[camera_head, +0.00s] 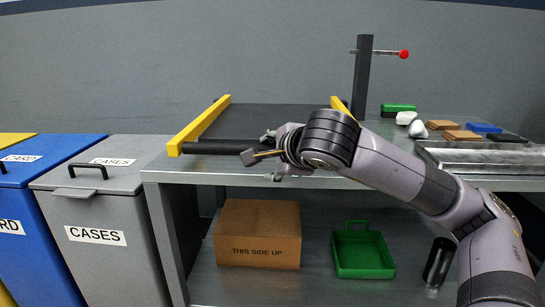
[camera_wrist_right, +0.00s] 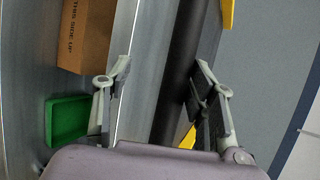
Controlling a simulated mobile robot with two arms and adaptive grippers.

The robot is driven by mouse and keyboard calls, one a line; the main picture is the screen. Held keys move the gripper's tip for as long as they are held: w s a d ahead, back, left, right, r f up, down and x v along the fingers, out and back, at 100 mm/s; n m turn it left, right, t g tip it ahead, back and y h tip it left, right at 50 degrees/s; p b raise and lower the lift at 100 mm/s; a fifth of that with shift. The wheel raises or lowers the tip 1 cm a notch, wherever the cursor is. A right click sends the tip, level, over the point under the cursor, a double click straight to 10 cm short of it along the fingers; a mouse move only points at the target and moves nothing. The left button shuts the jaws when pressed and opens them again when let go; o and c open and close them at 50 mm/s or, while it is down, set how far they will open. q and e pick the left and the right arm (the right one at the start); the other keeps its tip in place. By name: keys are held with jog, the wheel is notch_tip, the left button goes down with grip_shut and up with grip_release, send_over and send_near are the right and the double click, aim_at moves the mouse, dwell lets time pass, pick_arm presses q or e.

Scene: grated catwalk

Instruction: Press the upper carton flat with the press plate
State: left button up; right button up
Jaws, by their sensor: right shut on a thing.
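The press plate (camera_head: 275,121) is a dark flat panel on the bench top, between two yellow side arms (camera_head: 200,124). A black bar (camera_head: 215,148) runs along its front edge; it also shows in the right wrist view (camera_wrist_right: 184,75). A brown carton (camera_head: 258,234) marked "THIS SIDE UP" stands on the lower shelf. No carton shows under the plate, and my arm hides its right part. My left gripper is out of view.
A green tray (camera_head: 362,252) and a black cylinder (camera_head: 438,262) are on the lower shelf. A post (camera_head: 362,78) with a red-knobbed lever (camera_head: 403,54) rises behind. Brown flat pieces (camera_head: 440,125) and a metal tray (camera_head: 480,157) lie right. Grey and blue bins stand left.

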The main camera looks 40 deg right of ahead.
jog(key=shift+f, duration=0.25)
